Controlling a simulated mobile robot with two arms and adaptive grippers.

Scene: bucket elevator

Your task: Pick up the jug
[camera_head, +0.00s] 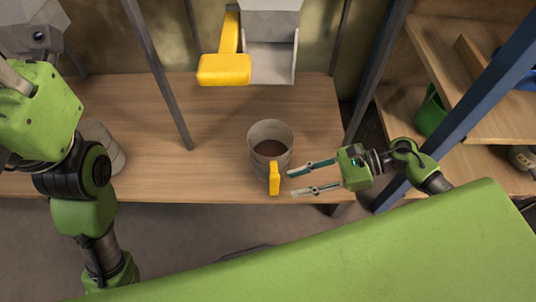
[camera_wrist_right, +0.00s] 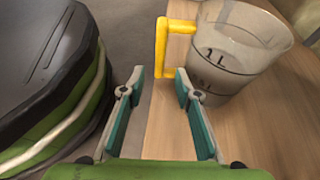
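The jug (camera_head: 269,132) is a translucent grey cup with a yellow handle and dark brown contents, standing upright on the wooden table near its front edge. It also shows in the right wrist view (camera_wrist_right: 235,50), with volume marks on its side and its yellow handle (camera_wrist_right: 165,48) towards the left. My right gripper (camera_head: 290,183) is open and empty, just to the right of the handle in the head view. In the right wrist view its fingertips (camera_wrist_right: 160,73) lie either side of the handle's lower end, apparently short of it. My left gripper is out of view; only my left arm shows.
The wooden table (camera_head: 225,185) carries a grey canister (camera_head: 100,147) at left, partly behind my left arm. A grey chute (camera_head: 270,60) and a yellow part (camera_head: 224,70) hang above the table. Metal posts (camera_head: 160,75) rise around it. Shelves at right hold a green container (camera_head: 431,111).

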